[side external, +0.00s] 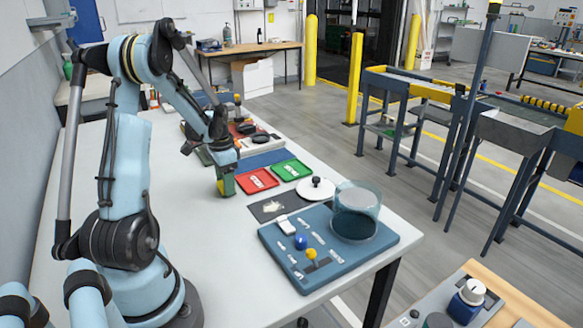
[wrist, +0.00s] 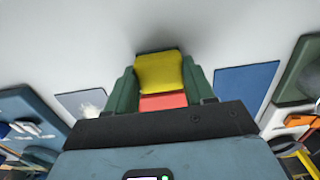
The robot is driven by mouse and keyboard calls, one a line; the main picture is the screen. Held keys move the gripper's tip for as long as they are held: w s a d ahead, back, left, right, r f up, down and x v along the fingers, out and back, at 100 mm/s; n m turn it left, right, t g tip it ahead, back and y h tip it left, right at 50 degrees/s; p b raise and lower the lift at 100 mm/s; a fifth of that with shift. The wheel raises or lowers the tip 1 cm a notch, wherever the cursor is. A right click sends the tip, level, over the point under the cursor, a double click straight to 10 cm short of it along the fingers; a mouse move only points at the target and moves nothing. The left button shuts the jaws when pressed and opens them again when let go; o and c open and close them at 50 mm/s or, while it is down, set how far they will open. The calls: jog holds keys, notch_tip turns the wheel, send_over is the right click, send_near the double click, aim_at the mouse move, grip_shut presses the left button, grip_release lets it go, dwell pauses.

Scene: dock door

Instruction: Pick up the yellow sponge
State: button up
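The yellow sponge (wrist: 158,73) sits between the two green fingers of my gripper (wrist: 160,68) in the wrist view. The fingers lie against its left and right sides with no visible gap, so my gripper looks shut on it. In the side view my gripper (side external: 225,186) points down, low at the table, just left of the red tray. Only a thin yellow strip of the sponge (side external: 219,187) shows there. I cannot tell whether the sponge touches the table.
The red tray (side external: 257,181) and green tray (side external: 291,169) lie right of my gripper. A blue mat (side external: 263,159) is behind them. A dark mat (side external: 278,206), a white lid (side external: 316,188) and a blue board (side external: 285,266) with a clear container (side external: 357,208) are nearer. The white table's left side is clear.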

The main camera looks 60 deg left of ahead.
jog(key=c, duration=0.5)
jog(key=shift+r, duration=0.15)
jog(key=shift+r, duration=0.6)
notch_tip(320, 180, up, 3)
jog(key=shift+f, duration=0.15)
jog(key=w+d+r, duration=0.1)
jog(key=d+r, duration=0.1)
jog(key=d, duration=0.1)
jog(key=w+d+r, duration=0.1)
jog(key=d+r, duration=0.1)
jog(key=d, duration=0.2)
jog(key=w+d+r, duration=0.2)
jog(key=d, duration=0.2)
jog(key=shift+r, duration=0.4)
jog(key=o, duration=0.4)
jog(key=c, duration=0.3)
